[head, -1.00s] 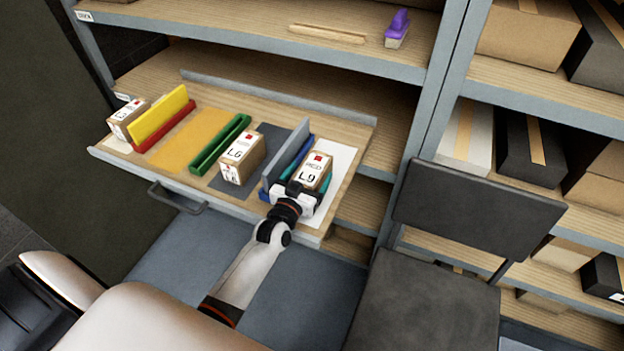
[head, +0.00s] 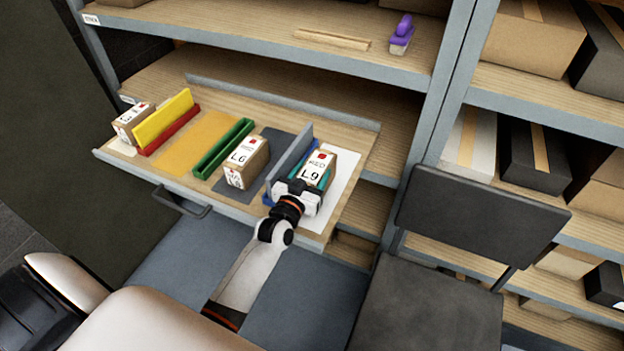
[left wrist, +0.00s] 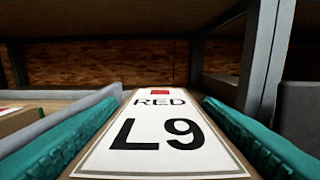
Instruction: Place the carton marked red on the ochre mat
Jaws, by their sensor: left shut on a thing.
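The carton marked RED and L9 (head: 319,167) is between the teal fingers of my left gripper (head: 312,178), over the white mat (head: 343,180) at the tray's right end. In the left wrist view its label (left wrist: 158,132) fills the middle, with a teal finger on each side. It appears slightly above the mat; its underside is hidden. The ochre mat (head: 197,140) lies bare at the tray's left part, between the red-and-yellow divider and the green divider. My right gripper is not in view.
Between the held carton and the ochre mat stand a grey panel in a blue base (head: 289,158), the L6 carton (head: 246,163) on a dark grey mat (head: 274,146), and a green divider (head: 223,147). A yellow panel (head: 163,117) stands left. A shelf (head: 270,42) overhangs behind.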

